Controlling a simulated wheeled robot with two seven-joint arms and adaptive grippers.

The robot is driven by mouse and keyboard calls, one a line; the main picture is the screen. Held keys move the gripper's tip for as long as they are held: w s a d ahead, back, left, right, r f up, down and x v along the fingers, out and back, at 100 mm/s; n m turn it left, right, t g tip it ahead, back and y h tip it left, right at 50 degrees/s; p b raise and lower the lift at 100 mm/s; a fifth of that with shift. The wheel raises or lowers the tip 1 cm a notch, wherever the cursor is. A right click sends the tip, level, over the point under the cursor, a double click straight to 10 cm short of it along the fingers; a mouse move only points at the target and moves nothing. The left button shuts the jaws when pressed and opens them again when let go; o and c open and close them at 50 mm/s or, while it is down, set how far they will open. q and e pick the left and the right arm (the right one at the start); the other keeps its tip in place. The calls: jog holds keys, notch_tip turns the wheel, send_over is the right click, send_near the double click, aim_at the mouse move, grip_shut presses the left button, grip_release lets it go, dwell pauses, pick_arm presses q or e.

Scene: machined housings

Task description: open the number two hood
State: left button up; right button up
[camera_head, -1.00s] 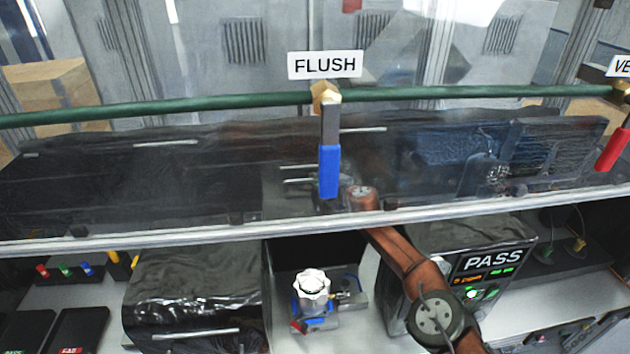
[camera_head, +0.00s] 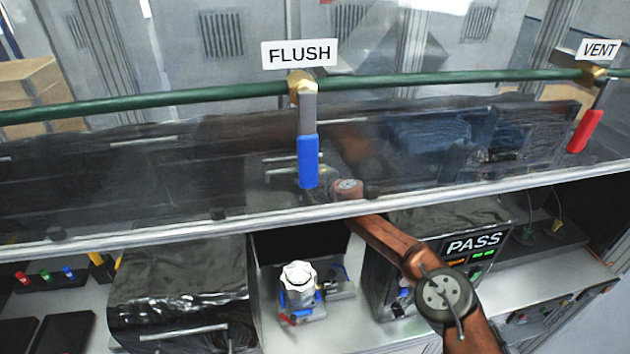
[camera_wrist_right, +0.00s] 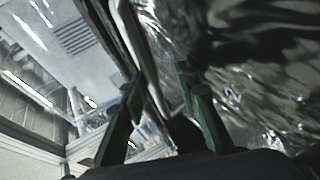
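Black glossy hoods with pale bar handles stand in a row. One hood (camera_head: 178,275) is at the lower left, and others lie behind a clear panel. My right arm reaches from the lower right behind the panel's lower rail. Its gripper (camera_head: 308,172) is partly hidden by the blue valve lever, near a bar handle (camera_head: 288,158). In the right wrist view my right gripper (camera_wrist_right: 160,78) has its green fingers apart, with a pale bar (camera_wrist_right: 138,50) running between them, beside a wrinkled black hood surface (camera_wrist_right: 245,60). My left gripper is out of view.
A green pipe (camera_head: 190,95) crosses above, with a blue FLUSH lever (camera_head: 308,160) and a red VENT lever (camera_head: 584,131) hanging from it. The metal rail (camera_head: 150,228) crosses in front. A white-knobbed fixture (camera_head: 298,278) and a PASS box (camera_head: 400,270) stand below.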

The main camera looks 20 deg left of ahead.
jog(key=v, duration=1.1)
jog(key=shift+a+r, duration=0.25)
jog(key=shift+r, duration=0.05)
jog(key=shift+s, duration=0.1)
